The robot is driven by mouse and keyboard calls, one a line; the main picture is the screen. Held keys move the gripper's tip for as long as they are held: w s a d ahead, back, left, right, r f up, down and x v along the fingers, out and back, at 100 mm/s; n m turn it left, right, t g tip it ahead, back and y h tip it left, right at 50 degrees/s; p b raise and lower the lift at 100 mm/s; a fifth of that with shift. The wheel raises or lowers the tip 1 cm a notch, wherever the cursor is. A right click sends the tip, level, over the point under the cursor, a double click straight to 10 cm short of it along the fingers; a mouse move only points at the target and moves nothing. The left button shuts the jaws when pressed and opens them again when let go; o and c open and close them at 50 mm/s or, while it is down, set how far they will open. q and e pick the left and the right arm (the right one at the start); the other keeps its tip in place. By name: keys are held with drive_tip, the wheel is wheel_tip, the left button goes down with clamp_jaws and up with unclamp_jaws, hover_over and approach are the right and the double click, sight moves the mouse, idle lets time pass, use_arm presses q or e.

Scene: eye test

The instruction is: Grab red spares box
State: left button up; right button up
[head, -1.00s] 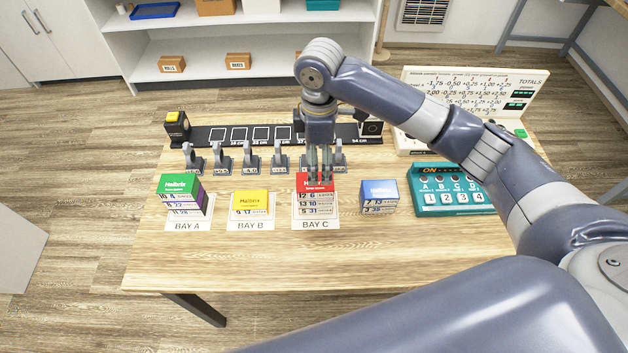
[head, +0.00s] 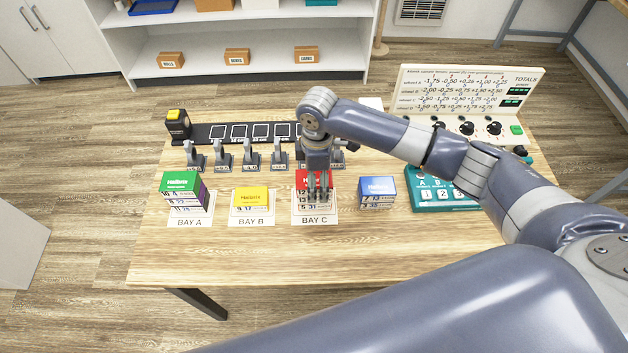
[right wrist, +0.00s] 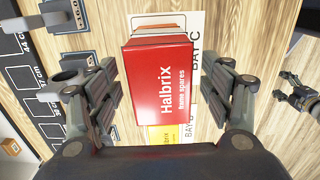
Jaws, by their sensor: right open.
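In the right wrist view, the red top (right wrist: 158,88) reads "Halbrix frame spares". There my right gripper (right wrist: 168,103) is open, with one finger on each side of the box. Small gaps show between the fingers and the red top.
A yellow box (head: 249,200) and a green box (head: 180,182) stand to the left, a blue box (head: 377,187) to the right. Small grey stands (head: 251,156) line up behind. A teal number panel (head: 446,200) is farther right. The table front is clear.

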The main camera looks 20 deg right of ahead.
drive_tip(key=c, duration=1.2)
drive_tip(key=shift+r, duration=0.1)
